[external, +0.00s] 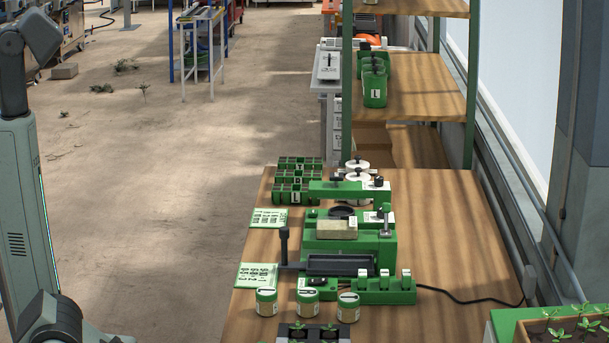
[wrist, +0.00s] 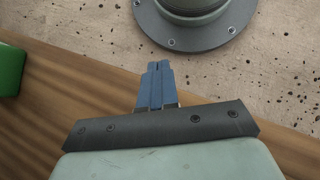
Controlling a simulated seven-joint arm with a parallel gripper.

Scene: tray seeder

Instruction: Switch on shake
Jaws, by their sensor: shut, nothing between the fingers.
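A green switch box (external: 385,291) with several white rocker switches stands on the wooden table, at the front right of the green seeder machine (external: 350,240). I cannot read which switch is for shake, nor tell which are on. My gripper (wrist: 158,66) shows in the wrist view with its blue fingers together and nothing between them. It hangs over the table's edge, well away from the switch box. In the external view only parts of my arm show at the left edge; the gripper is out of that picture.
Several labelled jars (external: 307,303) stand in front of the machine. Green cards (external: 257,276) lie on its left. A black cable (external: 455,297) runs right from the switch box. A planter (external: 560,328) fills the front right corner. The table's right middle is clear.

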